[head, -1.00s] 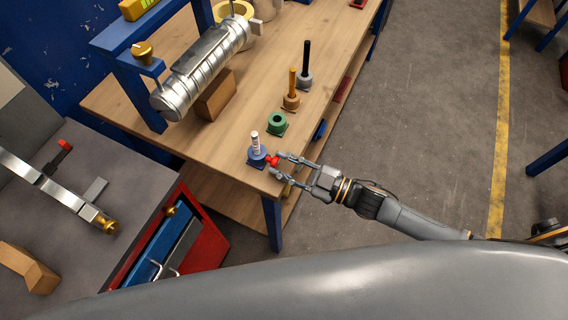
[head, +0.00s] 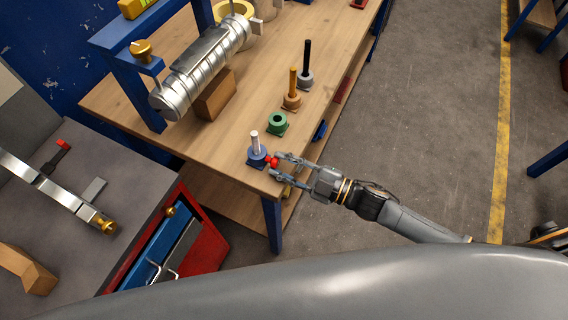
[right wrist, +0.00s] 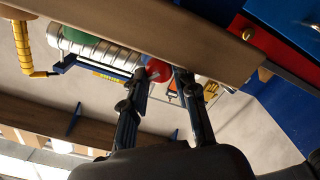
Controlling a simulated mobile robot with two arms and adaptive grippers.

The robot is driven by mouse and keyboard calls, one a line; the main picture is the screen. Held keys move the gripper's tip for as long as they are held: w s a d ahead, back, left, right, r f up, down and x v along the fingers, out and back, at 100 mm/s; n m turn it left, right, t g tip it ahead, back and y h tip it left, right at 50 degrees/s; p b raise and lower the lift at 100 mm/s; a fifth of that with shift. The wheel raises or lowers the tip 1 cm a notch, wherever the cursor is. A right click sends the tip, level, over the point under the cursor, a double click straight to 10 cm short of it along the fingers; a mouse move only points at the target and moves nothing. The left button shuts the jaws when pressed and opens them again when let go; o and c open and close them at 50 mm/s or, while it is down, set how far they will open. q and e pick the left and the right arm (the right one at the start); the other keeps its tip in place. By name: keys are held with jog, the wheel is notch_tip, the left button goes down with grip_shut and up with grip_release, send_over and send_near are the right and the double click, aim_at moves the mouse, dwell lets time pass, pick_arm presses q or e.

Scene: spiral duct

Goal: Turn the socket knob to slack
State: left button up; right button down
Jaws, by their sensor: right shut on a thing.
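A blue socket (head: 258,160) with an upright white rod (head: 255,142) stands at the near corner of the workbench in the head view. A small red knob (head: 270,160) sits on the socket's right side. My right gripper (head: 277,165) reaches in from the right and is shut on the red knob. In the right wrist view the red knob (right wrist: 158,70) shows between the two fingertips, partly hidden by them. My left gripper is in neither view.
A green socket (head: 277,124), an orange rod (head: 292,82) and a black rod (head: 307,55) stand in a row farther back. A silver spiral duct (head: 205,65) lies on supports to the left. A grey-topped cabinet has an open red drawer (head: 206,240).

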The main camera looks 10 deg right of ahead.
jog(key=c, duration=1)
grip_release()
jog(key=shift+f, duration=0.1)
